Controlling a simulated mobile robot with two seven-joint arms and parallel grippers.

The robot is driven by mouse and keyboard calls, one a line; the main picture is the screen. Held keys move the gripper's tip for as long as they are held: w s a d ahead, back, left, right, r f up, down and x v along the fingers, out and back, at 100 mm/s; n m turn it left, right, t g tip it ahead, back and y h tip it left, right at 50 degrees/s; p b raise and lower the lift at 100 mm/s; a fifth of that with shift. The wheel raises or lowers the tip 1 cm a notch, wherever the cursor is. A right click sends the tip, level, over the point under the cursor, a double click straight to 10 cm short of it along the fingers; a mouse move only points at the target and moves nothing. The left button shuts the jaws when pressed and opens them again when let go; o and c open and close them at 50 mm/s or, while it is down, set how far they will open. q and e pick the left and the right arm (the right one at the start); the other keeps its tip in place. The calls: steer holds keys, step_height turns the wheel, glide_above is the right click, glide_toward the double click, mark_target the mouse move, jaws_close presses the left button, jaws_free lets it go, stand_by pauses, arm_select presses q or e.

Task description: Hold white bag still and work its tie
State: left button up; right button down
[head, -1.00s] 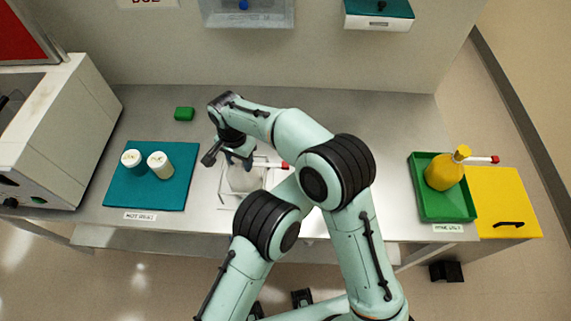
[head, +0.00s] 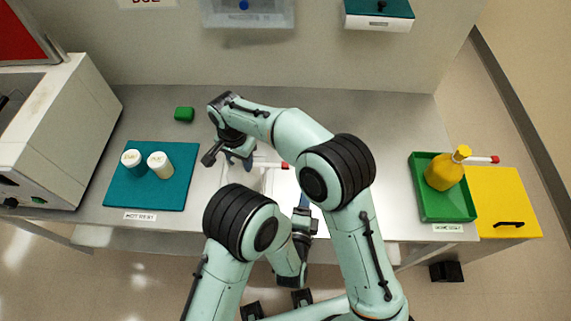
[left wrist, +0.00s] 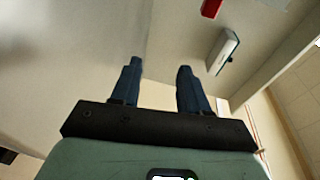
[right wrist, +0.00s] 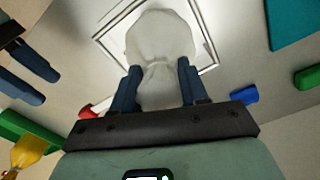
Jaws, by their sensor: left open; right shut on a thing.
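The white bag (right wrist: 160,50) stands inside a square white outline on the bench. My right gripper (right wrist: 155,85) is shut on the bag's gathered neck. In the head view my right gripper (head: 237,160) is over the bag (head: 246,178), which is mostly hidden by my arms. I cannot make out the tie. My left gripper (head: 304,205) is open and empty at the bench's front edge, to the right of the bag. Its spread fingers (left wrist: 155,85) show nothing between them in the left wrist view. It also shows at the left of the right wrist view (right wrist: 35,65).
A red-tipped item (head: 284,166) lies beside the bag. A green tray (head: 430,205) with a yellow bottle (head: 444,172) stands right. The back right bench is clear.

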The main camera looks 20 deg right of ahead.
mark_target(285, 169)
arm_select(q)
steer(key=s+a+r+n+t+y, duration=0.1)
steer(key=a+r+t+y, duration=0.15)
steer(key=a, duration=0.45)
steer(key=shift+h, duration=0.35)
steer(key=x, duration=0.7)
steer(key=r+x, duration=0.1)
steer(key=x, duration=0.3)
steer(key=shift+w+d, duration=0.15)
steer(key=shift+d, duration=0.1)
jaws_close()
